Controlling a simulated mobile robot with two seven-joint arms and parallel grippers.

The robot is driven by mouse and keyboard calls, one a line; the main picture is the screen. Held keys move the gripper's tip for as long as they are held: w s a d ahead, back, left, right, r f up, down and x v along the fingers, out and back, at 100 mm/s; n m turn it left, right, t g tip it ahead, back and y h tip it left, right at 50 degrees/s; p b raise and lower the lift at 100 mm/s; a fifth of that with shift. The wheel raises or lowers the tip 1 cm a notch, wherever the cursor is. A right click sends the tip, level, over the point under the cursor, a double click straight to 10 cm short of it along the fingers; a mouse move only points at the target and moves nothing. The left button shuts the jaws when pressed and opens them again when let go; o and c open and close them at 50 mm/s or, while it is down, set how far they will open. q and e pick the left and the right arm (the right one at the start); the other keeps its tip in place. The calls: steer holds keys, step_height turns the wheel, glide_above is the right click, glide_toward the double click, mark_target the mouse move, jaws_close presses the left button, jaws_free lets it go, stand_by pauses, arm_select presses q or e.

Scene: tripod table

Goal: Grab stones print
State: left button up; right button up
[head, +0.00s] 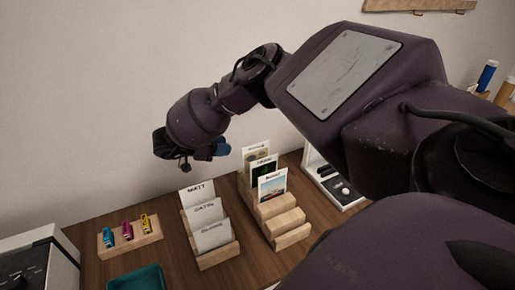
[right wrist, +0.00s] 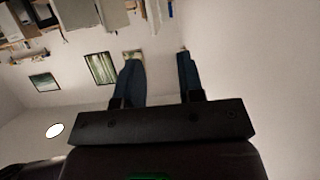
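A stepped wooden rack (head: 290,228) on the table holds three upright prints, one behind another. The front print (head: 272,187) shows a colourful landscape, the middle print (head: 263,168) is dark with green, and the back print (head: 254,154) is mostly hidden. Their titles are too small to read surely, so I cannot tell which shows stones. My right gripper (head: 220,149) is up and to the left of the back print, apart from it in the head view. In the right wrist view its two blue fingers (right wrist: 156,58) are spread with nothing held between them. My left gripper is not in view.
A second wooden rack (head: 222,256) left of the prints holds white cards, one marked MATT. A wooden block (head: 131,242) with small coloured items, a teal tray (head: 138,279) and a grey device (head: 40,262) are farther left. A white device (head: 345,190) stands right of the prints.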

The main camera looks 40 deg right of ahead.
mark_target(252, 148)
steer(key=x, duration=0.3)
steer(key=p+x, duration=0.1)
steer(key=x, duration=0.2)
steer(key=p+x, duration=0.1)
steer(key=x, duration=0.3)
steer(key=shift+s+a, duration=0.1)
steer(key=shift+s, duration=0.2)
steer(key=shift+d+f, duration=0.15)
steer(key=shift+d, duration=0.1)
jaws_close()
